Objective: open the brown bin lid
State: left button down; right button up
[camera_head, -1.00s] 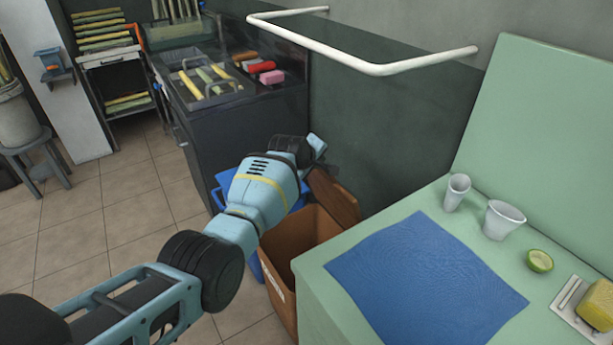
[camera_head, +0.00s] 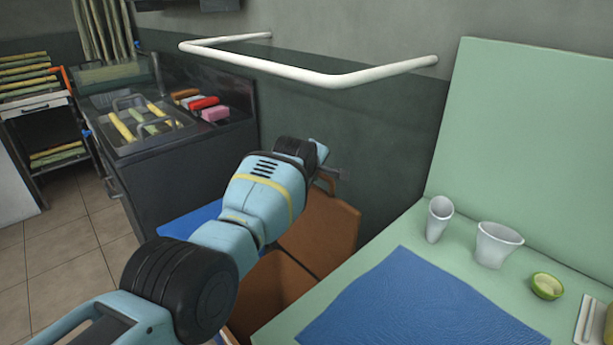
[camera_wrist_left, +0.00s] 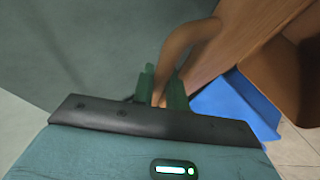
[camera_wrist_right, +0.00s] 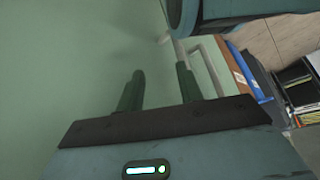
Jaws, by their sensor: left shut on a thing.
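The brown bin (camera_head: 262,292) stands between the dark counter and the green table, with its mouth uncovered. Its brown lid (camera_head: 328,232) is raised and tilted up near the green wall; it also shows in the left wrist view (camera_wrist_left: 236,38). My left gripper (camera_head: 325,170) is at the lid's upper edge, partly hidden by my wrist. In the left wrist view, my left gripper (camera_wrist_left: 163,92) is shut on the lid's curved brown handle (camera_wrist_left: 184,52). My right gripper (camera_wrist_right: 158,88) is open and empty in the right wrist view, facing a pale green surface; the head view does not show it.
A blue bin (camera_head: 192,218) stands beside the brown one. The green table (camera_head: 415,225) with a blue cloth (camera_head: 410,305), two cups and a cut lime is at right. A white rail (camera_head: 335,80) runs along the wall above. Open floor lies at left.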

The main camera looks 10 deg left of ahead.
dwell(0.4)
pick_arm(q)
jog(key=c, duration=1.4)
grip_release()
jog(key=shift+d, duration=0.1)
jog(key=shift+s+r+p, duration=0.45)
jog(key=shift+r+p, duration=0.05)
jog(key=shift+p, duration=0.5)
jog(key=p+v, duration=0.4)
jog(key=v, duration=0.2)
jog(key=shift+s+r, duration=0.2)
